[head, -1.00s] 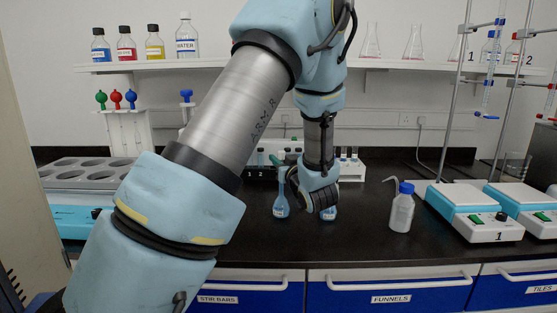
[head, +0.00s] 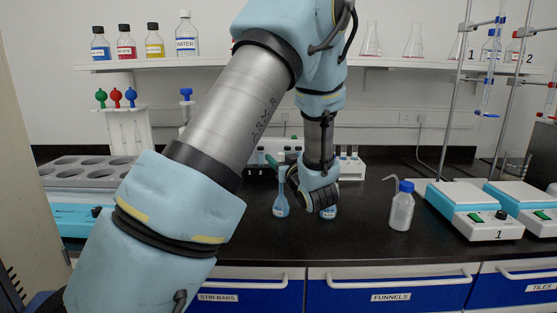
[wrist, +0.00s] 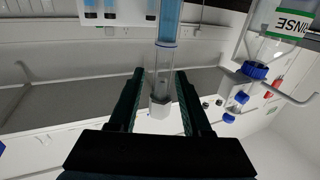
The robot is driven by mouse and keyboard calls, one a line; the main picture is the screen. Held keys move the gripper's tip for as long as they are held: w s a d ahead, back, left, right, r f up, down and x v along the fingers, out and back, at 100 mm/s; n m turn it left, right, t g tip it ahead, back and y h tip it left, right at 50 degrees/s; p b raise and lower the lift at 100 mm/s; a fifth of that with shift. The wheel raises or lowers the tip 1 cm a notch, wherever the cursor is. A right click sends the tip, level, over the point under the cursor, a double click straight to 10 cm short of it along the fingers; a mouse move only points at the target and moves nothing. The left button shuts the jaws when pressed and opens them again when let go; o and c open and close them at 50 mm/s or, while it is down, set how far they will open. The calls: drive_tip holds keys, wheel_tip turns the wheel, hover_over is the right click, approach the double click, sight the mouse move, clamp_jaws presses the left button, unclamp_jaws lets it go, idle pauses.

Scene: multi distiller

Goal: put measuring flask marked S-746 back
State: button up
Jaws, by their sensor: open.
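Two small flasks with blue liquid stand on the black bench in the head view: one left of my wrist (head: 281,208) and one partly hidden behind it (head: 329,213). Their labels are too small to read, so I cannot tell which is S-746. In the wrist view, which looks upside down, a clear glass neck (wrist: 165,62) with a pale stopper and blue liquid shows between the fingers of my gripper (wrist: 160,90). The fingers are open and stand on either side of it in the picture, with gaps visible. In the head view my gripper is mostly hidden by my wrist.
A wash bottle (head: 402,208) stands to the right, and hotplates (head: 470,205) are farther right. A white vial rack (head: 350,166) stands behind my wrist. A grey rack with round holes (head: 90,168) is at the left. The bench front between my wrist and the wash bottle is clear.

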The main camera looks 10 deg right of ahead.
drive_tip(key=b+v, duration=0.3)
drive_tip(key=v, duration=0.9)
drive_tip(key=w+a+f+m+g+h, duration=0.2)
drive_tip(key=w+a+f+g+h, duration=0.2)
drive_tip(key=a+f+g+h, duration=0.15)
drive_tip(key=s+a+f+g, duration=0.1)
drive_tip(key=s+a+g, duration=0.1)
drive_tip(key=s+a+f+g, duration=0.2)
drive_tip(key=a, duration=0.1)
drive_tip(key=s+a+f+m+g, duration=0.1)
drive_tip(key=s+a+g, duration=0.1)
drive_tip(key=a, duration=0.1)
drive_tip(key=shift+s+a+f+g, duration=0.2)
drive_tip(key=shift+s+a+g, duration=0.05)
drive_tip(key=shift+s, duration=0.05)
drive_tip(key=s+a+r+g+y+p, duration=0.1)
drive_tip(key=s+a+r+g+p, duration=0.1)
drive_tip(key=s+a, duration=0.6)
drive_tip(key=shift+s+a+m+g+p, duration=0.35)
drive_tip(key=shift+g+p, duration=0.2)
drive_tip(key=shift+g, duration=0.55)
drive_tip(key=shift+r+y, duration=0.1)
drive_tip(key=shift+y, duration=0.15)
